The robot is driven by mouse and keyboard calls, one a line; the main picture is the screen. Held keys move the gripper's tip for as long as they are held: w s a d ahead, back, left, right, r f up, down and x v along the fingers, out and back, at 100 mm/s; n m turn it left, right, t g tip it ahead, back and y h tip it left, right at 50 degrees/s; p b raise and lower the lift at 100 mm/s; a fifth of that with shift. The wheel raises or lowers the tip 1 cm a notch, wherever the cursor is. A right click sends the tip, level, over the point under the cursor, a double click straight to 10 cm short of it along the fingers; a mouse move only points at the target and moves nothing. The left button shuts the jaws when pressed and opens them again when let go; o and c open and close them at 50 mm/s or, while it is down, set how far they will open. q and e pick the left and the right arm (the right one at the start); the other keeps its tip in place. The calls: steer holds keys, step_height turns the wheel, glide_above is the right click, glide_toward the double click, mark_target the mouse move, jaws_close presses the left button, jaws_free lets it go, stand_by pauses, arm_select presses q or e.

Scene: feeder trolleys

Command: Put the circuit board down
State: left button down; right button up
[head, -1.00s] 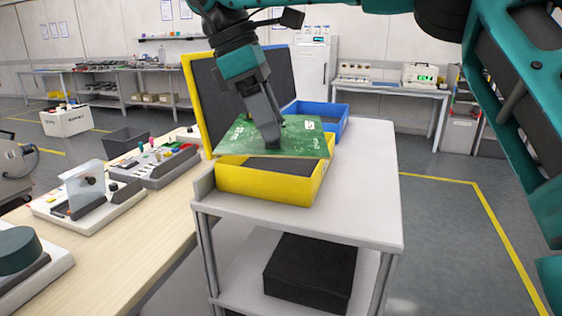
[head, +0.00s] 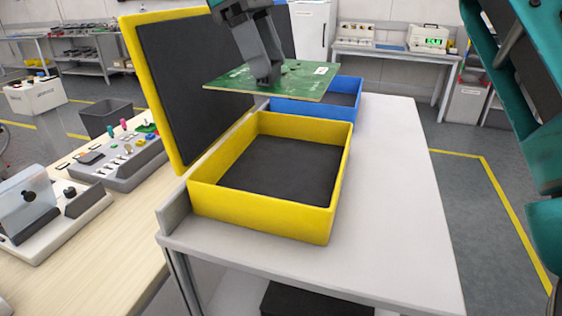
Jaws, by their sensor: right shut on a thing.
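The green circuit board (head: 300,84) is held roughly flat in the air in the head view, above the far side of the yellow box. My right gripper (head: 266,78) is shut on the circuit board and hides part of it. The open yellow box (head: 262,222) stands on the trolley below, with a dark, empty floor and its dark-lined lid raised on the left. A blue box (head: 309,109) stands behind it, partly hidden by the board. My left gripper is not in view.
The grey trolley top (head: 395,180) is clear to the right of the boxes. A wooden bench (head: 100,240) on the left carries a grey tool unit (head: 128,165) and a white fixture (head: 50,220). A black item (head: 310,301) lies on the lower shelf.

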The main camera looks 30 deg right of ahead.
mark_target(265, 79)
steer(key=shift+w+f, duration=0.1)
steer(key=shift+f, duration=0.15)
step_height(265, 79, down, 3)
steer(key=shift+f+b, duration=0.2)
steer(key=shift+b, duration=0.6)
step_height(265, 79, down, 16)
steer(key=shift+r+b, duration=0.25)
steer(key=shift+b, duration=0.5)
steer(key=shift+f, duration=0.2)
steer(key=o, duration=1.3)
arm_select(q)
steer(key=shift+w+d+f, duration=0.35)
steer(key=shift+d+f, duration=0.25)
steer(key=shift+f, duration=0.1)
